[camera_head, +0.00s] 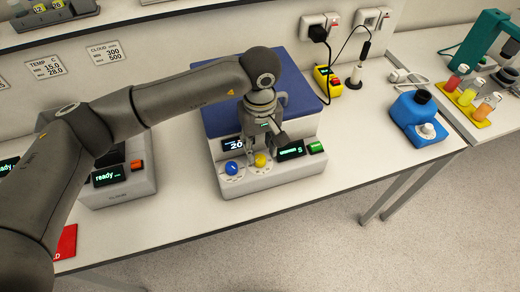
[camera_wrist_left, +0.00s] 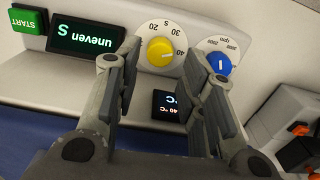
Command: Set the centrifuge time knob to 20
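The centrifuge (camera_head: 275,180) is a grey bench unit with a blue lid (camera_head: 305,100). Its yellow knob (camera_head: 260,160), on a white dial marked 20, 30 and 40, also shows in the left wrist view (camera_wrist_left: 160,50); I cannot read its pointer surely. The blue knob (camera_head: 231,168), on an rpm dial, sits beside it and also shows in the wrist view (camera_wrist_left: 217,65). My left gripper (camera_head: 264,146) is just above the front panel. In the wrist view its open fingers (camera_wrist_left: 163,62) flank the yellow knob's area, with nothing between them; contact is not visible. My right gripper is out of view.
A lit display (camera_head: 234,144) reads about 20; another (camera_wrist_left: 87,33) shows "uneven". A green START button (camera_head: 316,147) is at the right. A "ready" device (camera_head: 115,180) stands left, a blue device (camera_head: 418,118) right.

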